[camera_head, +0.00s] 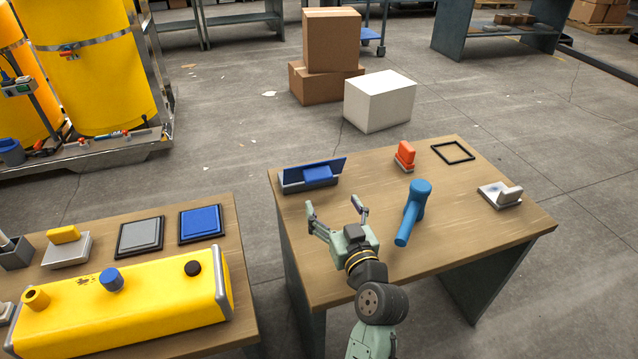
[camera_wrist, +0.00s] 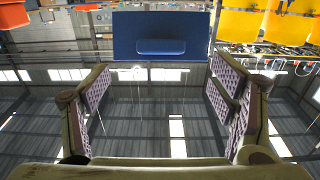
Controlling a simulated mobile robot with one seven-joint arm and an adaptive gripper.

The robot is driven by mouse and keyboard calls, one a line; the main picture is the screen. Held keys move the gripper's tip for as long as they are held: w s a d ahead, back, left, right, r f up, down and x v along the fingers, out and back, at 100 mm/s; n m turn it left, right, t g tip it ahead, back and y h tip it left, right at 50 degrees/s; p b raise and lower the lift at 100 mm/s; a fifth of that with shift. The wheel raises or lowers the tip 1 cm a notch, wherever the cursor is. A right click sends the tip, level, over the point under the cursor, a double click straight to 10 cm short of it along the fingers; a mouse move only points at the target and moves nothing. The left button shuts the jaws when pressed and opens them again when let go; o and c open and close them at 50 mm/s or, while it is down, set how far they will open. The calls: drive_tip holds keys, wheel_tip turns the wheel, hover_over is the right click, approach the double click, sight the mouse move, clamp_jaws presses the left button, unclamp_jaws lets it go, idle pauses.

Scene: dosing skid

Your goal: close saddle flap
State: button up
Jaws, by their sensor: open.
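A blue flap (camera_head: 330,164) with a raised blue block on its face stands tilted up on a dark grey base (camera_head: 296,188), at the back left of the right-hand wooden table. I take it to be the saddle flap. In the wrist view, the blue panel (camera_wrist: 200,28) shows beyond my fingertips, with a rounded bar on its face. My gripper (camera_head: 335,206) is open and empty, above the table on the near side of the flap. Its fingers are spread apart and do not appear to touch the flap. The wrist view also shows the open fingers (camera_wrist: 160,88).
A yellow box (camera_head: 140,300) is on the left table, across a gap.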

sight(321, 181)
drive_tip(key=p+x, duration=0.2)
drive_tip(key=x, duration=0.8)
drive_tip(key=shift+w+a, duration=0.15)
drive_tip(key=shift+w, duration=0.15)
drive_tip(key=shift+c, duration=0.5)
drive_tip(key=c, duration=1.6)
drive_tip(key=shift+r, duration=0.1)
